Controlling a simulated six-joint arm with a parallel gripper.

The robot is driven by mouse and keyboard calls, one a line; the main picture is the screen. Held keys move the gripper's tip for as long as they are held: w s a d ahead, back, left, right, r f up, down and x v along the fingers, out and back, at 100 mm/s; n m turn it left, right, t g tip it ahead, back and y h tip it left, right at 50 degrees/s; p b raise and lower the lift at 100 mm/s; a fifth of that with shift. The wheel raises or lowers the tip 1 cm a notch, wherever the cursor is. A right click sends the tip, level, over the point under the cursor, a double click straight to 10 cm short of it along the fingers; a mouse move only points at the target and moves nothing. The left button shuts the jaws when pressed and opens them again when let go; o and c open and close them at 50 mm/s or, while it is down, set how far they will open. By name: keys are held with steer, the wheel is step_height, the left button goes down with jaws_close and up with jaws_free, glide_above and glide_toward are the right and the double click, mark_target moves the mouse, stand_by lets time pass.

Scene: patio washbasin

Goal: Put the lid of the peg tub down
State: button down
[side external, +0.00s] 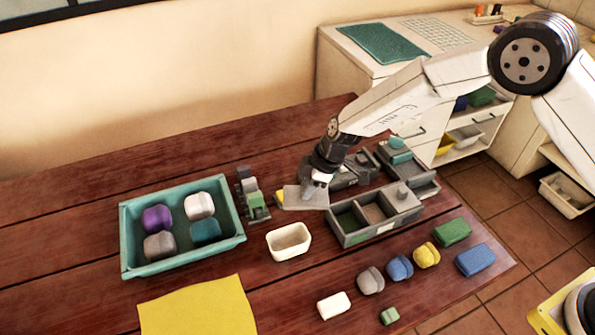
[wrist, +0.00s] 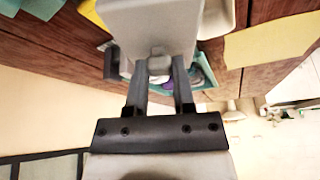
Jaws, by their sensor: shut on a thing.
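My gripper (side external: 318,182) is shut on the small knob of a flat grey lid (side external: 305,198). It holds the lid above the wooden table, between the cream tub and the grey boxes. In the wrist view the two fingers (wrist: 159,72) close on the knob, and the lid (wrist: 150,20) fills the top middle. A grey divided box (side external: 343,236) stands just right of the lid. Its left compartments are open, one with a green inside, and a knobbed grey cover sits at its right end. I cannot tell for sure which container is the peg tub.
A teal tray (side external: 127,232) with several blocks is at left. A cream tub (side external: 289,241) stands in front of the lid. More grey boxes (side external: 409,167) are behind. Loose blocks (side external: 400,267) line the front right. A yellow cloth (side external: 198,308) lies at front left.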

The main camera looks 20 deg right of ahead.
mark_target(299, 188)
steer(key=shift+w+a+f, duration=0.3)
steer(key=shift+w+f, duration=0.4)
steer(key=shift+f, duration=0.2)
steer(key=shift+w+a+f, duration=0.25)
steer(key=shift+w+f, duration=0.45)
steer(key=shift+f, duration=0.2)
steer(key=shift+w+a+f, duration=0.1)
steer(key=shift+w+f, duration=0.05)
steer(key=shift+f, duration=0.05)
steer(key=shift+w+f, duration=0.1)
steer(key=shift+f, duration=1.5)
steer(key=shift+f, duration=0.6)
steer(key=shift+c, duration=2.3)
jaws_free()
steer(key=shift+r, duration=0.15)
